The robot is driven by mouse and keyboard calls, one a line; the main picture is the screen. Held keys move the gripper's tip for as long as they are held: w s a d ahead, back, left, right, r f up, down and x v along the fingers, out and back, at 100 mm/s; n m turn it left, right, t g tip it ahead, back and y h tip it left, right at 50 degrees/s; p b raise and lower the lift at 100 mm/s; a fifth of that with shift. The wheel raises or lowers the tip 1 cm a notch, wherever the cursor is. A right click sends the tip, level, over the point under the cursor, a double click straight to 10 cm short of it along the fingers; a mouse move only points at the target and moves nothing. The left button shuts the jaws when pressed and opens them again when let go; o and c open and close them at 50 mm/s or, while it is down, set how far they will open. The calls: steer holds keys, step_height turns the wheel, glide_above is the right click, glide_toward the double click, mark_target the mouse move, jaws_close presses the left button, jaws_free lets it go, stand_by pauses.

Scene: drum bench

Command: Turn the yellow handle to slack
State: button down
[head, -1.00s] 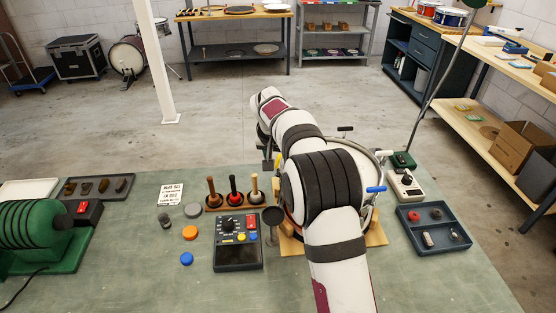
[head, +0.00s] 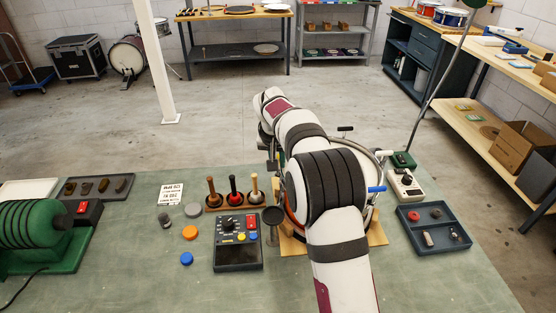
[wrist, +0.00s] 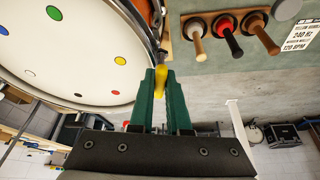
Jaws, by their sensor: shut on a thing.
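In the wrist view the yellow handle (wrist: 160,82) stands between the green fingers of my gripper (wrist: 160,76), which is shut on it at the drum's rim. The drum (wrist: 75,50) fills the left of that view, with a white head bearing several coloured dots. In the head view my arm covers most of the drum, and its rim (head: 374,160) shows at the right with a blue handle (head: 377,189). The yellow handle cannot be made out in the head view. My fingertips are hidden there too.
A rack of three mallets (head: 234,202) stands left of the drum, behind a dark control box (head: 238,245). Coloured discs (head: 190,232) lie further left. A blue tray (head: 433,228) and a white device (head: 405,186) sit at the right.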

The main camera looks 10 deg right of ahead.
steer(key=n+y, duration=0.2)
steer(key=n, duration=0.2)
steer(key=shift+n, duration=0.4)
steer(key=n+y, duration=0.1)
steer(key=n, duration=0.3)
steer(key=shift+n+y, duration=0.3)
steer(key=shift+y, duration=0.1)
steer(key=n+g+y, duration=0.1)
steer(key=n, duration=0.2)
steer(key=shift+n, duration=0.3)
steer(key=n+g, duration=0.1)
steer(key=n, duration=0.3)
steer(key=shift+w+g+y, duration=0.15)
steer(key=shift+g+y, duration=0.15)
steer(key=shift+g, duration=0.1)
steer(key=shift+n, duration=0.4)
steer(key=shift+s, duration=0.2)
steer(key=c, duration=0.9)
jaws_free()
